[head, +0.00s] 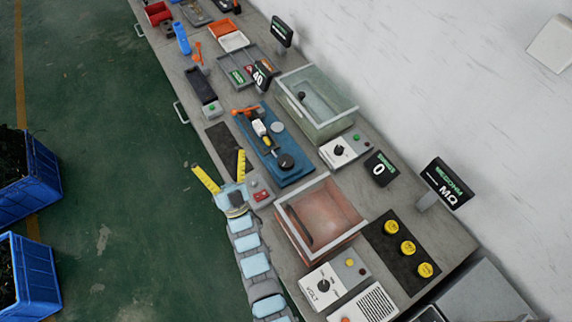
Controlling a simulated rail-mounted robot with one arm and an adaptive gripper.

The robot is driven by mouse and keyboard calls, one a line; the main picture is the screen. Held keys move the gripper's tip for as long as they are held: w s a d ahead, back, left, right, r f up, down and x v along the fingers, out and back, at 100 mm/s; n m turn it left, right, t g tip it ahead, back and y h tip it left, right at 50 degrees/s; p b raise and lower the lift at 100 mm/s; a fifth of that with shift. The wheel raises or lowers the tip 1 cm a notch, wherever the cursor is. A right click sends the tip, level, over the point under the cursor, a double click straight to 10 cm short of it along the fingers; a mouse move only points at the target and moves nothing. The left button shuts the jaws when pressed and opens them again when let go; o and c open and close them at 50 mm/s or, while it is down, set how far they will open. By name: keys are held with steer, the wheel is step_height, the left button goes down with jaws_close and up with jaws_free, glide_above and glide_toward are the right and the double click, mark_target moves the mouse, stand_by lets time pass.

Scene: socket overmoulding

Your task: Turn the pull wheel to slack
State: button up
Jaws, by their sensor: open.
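A blue fixture plate (296,178) lies on the bench. A dark round wheel with a small knob (286,161) sits at its near end; it looks like the pull wheel, but no label is readable. A pale disc, a white and yellow part (260,128) and an orange clamp handle (245,111) are also on the plate. My gripper (219,161) has two yellow fingers spread wide, with nothing between them. It is left of the plate near the bench's front edge, apart from the wheel. The wheel's exact angle is too small to tell.
A greenish clear tank (283,91) stands behind the plate, and a reddish tank (282,217) stands nearer. A small grey box with a red button (261,196) is close to my gripper. Displays reading 0 (381,169) and MQ (447,185) stand along the wall side.

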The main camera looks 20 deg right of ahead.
steer(key=w+d+f+m+g+b, duration=0.1)
steer(key=w+f+m+g+b, duration=0.2)
steer(key=w+f+g+b, duration=0.7)
steer(key=w+d+f+m+g+b, duration=0.1)
steer(key=w+f+m+g, duration=0.25)
steer(key=w+f, duration=1.35)
steer(key=m+g+h+b, duration=0.5)
steer(key=m+g+b, duration=0.5)
steer(key=g, duration=0.4)
glide_toward(285, 161)
steer(key=shift+n+y, duration=0.3)
steer(key=shift+n, duration=0.15)
steer(key=x, duration=0.1)
steer(key=b+x, duration=0.1)
steer(key=x, duration=0.1)
steer(key=b+x, duration=0.1)
steer(key=x, duration=0.1)
steer(key=shift+s+d, duration=0.1)
steer(key=shift+d, duration=0.25)
steer(key=shift+b+x, duration=0.45)
steer(key=shift+x, duration=1.05)
steer(key=shift+f+b, duration=0.55)
steer(key=shift+f, duration=0.05)
steer(key=shift+d+f+b, duration=0.45)
steer(key=shift+f+b, duration=0.05)
steer(key=shift+f, duration=0.05)
